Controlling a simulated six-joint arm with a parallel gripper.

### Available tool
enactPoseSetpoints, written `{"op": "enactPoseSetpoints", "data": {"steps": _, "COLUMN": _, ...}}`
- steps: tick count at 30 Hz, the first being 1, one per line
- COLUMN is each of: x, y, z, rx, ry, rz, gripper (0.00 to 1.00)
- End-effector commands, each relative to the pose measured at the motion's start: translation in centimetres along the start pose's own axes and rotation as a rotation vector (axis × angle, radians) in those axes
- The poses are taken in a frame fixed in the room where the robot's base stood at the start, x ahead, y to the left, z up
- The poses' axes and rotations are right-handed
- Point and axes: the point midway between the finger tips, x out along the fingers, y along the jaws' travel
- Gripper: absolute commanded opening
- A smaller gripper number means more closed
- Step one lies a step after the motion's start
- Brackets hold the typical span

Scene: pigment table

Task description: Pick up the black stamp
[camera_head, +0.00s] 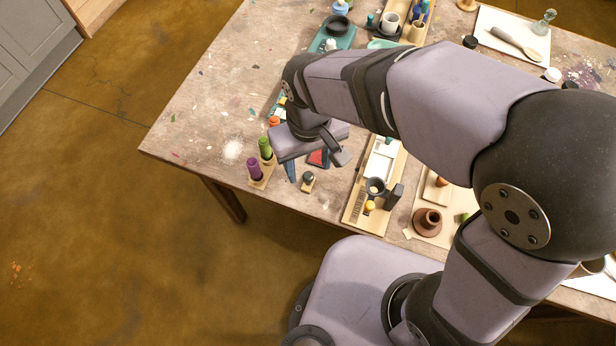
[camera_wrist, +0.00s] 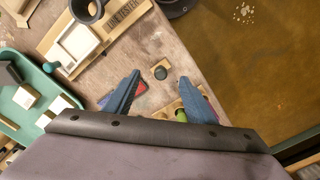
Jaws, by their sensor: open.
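A small stamp with a dark, near-black round knob (camera_head: 308,177) on a pale wooden block stands near the table's front edge. In the wrist view the black stamp (camera_wrist: 160,72) shows from above, roughly in line with the gap between the fingertips. My gripper (camera_head: 307,168) is open, its two blue fingers pointing down just behind the stamp in the head view. In the wrist view my gripper (camera_wrist: 160,78) has nothing held between its fingers. Whether the fingertips are level with the knob, I cannot tell.
A wooden rack with purple (camera_head: 254,169) and green (camera_head: 265,148) pieces stands left of my gripper. A red pad (camera_head: 316,158) lies partly hidden behind the fingers. A wooden tray (camera_head: 353,205) with a dark cup lies to the right. Bare tabletop surrounds the stamp's front side.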

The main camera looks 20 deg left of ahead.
Motion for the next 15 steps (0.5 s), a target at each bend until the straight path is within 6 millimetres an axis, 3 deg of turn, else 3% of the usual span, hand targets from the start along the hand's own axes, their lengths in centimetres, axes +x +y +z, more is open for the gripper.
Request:
{"op": "enactPoseSetpoints", "data": {"steps": 10, "x": 1.6, "y": -0.1, "z": 0.0, "rx": -0.002, "ry": -0.002, "rz": 0.000, "gripper": 0.50}}
{"op": "enactPoseSetpoints", "data": {"steps": 15, "x": 3.6, "y": -0.1, "z": 0.1, "rx": -0.003, "ry": -0.005, "rz": 0.000, "gripper": 0.50}}
